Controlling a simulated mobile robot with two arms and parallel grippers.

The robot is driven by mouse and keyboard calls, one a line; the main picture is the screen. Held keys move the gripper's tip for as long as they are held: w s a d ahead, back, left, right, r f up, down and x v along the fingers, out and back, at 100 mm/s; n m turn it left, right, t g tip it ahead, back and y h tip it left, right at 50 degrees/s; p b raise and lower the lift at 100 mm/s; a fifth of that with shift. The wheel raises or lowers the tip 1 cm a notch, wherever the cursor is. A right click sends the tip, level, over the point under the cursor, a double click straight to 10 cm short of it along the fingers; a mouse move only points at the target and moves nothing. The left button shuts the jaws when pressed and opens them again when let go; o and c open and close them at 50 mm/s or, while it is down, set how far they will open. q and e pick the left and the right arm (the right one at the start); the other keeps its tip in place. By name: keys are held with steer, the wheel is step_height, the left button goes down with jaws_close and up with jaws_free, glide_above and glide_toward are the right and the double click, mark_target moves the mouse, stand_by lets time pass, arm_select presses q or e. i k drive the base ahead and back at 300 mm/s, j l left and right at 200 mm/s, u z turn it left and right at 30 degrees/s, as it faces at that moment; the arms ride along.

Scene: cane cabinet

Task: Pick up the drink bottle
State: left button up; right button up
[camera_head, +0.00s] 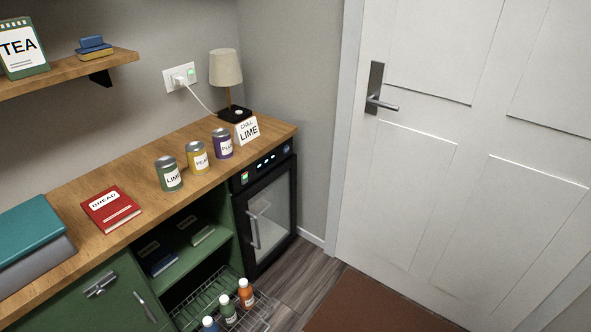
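Three small drink bottles with white caps stand in a pulled-out wire basket (258,317) at the bottom of the cabinet. One is orange (246,297), one is green (229,313) with a pale label, and one is blue (209,325), cut off by the lower picture edge. The task does not say which bottle is meant. On the counter stand three cans: a green one labelled LIME (169,177), a yellow one (197,160) and a purple one (222,147). Neither of my grippers is in view.
A small glass-door fridge (272,210) is shut beside the open shelves. The wooden counter (130,235) also holds a red book (111,211), a lamp (226,72) and a CHILL LIME card (247,131). A closed white door (440,150) and brown mat (370,305) are at right.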

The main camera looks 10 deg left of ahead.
mark_target(245, 291)
steer(key=u, duration=0.9)
